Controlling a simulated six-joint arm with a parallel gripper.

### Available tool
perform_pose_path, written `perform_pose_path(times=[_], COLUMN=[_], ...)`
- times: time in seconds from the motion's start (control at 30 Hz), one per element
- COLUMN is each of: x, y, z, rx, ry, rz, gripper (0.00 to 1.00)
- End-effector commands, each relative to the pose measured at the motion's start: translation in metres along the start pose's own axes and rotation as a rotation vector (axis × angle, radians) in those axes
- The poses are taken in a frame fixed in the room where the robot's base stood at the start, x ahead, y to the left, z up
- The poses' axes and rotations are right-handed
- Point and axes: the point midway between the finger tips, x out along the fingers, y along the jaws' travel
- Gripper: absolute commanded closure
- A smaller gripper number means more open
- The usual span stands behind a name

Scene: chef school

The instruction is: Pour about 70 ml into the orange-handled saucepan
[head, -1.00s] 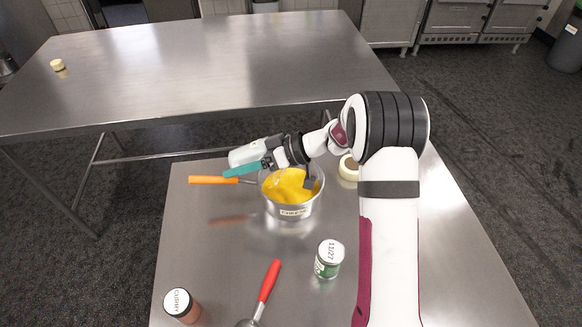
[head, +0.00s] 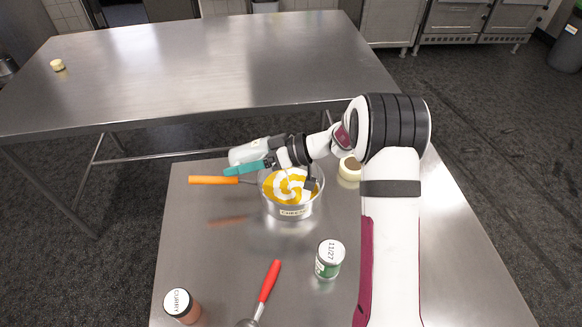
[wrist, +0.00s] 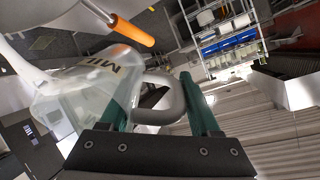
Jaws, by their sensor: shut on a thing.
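The orange-handled saucepan (head: 292,208) stands on the near steel table, its orange handle (head: 213,180) pointing left. It holds a yellow-orange liquid with a white swirl (head: 290,184) on top. My gripper (head: 268,166) is above the pan's back left side, shut on the handle of a clear jug (head: 246,153). The jug is tipped on its side over the pan. In the wrist view the jug (wrist: 95,85) bears partly visible letters, and a white stream (wrist: 14,50) leaves its lip. The green fingers are around the jug's grey handle (wrist: 165,100).
A tin marked 11/27 (head: 329,260), a jar marked CURRY (head: 180,305) and a red-handled utensil (head: 268,281) are on the near table. A pale round container (head: 350,168) is right of the pan. The far table (head: 200,75) is mostly bare.

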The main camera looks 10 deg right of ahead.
Motion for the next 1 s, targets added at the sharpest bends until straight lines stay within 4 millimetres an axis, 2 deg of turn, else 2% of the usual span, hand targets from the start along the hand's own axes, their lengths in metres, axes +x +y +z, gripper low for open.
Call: perform_pose_path(times=[1.0], x=[-0.0089], y=[0.0012], z=[0.0008], rx=[0.004], ry=[0.077], rz=[-0.045], gripper=[1.0])
